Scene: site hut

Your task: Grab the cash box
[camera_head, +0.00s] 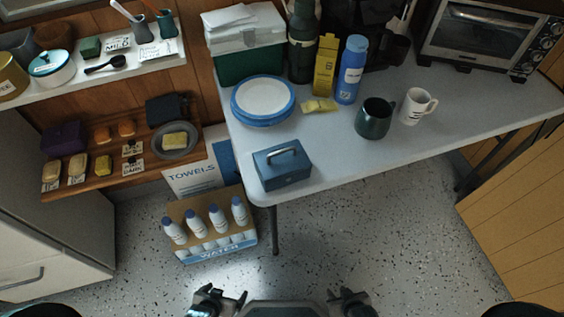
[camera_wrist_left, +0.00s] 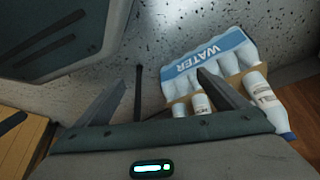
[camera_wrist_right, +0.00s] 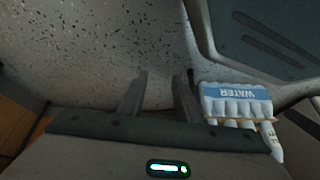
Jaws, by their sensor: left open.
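The cash box (camera_head: 283,170) is a small blue box with a pale handle on its lid. It sits shut on the near left corner of the grey table (camera_head: 335,160). My left gripper (camera_head: 229,296) is low in the head view, in front of and below the box, apart from it. Its fingers are spread wide and empty in the left wrist view (camera_wrist_left: 165,95). My right gripper (camera_head: 350,295) is also low, to the right. Its fingers stand apart with nothing between them in the right wrist view (camera_wrist_right: 157,95). Neither wrist view shows the cash box.
Behind the box are a stack of blue-rimmed plates (camera_head: 263,99), a yellow packet (camera_head: 319,105), a blue bottle (camera_head: 350,70), a dark mug (camera_head: 374,119) and a white mug (camera_head: 417,106). A water pack (camera_head: 215,250) stands on the floor left of the table. Floor in front is clear.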

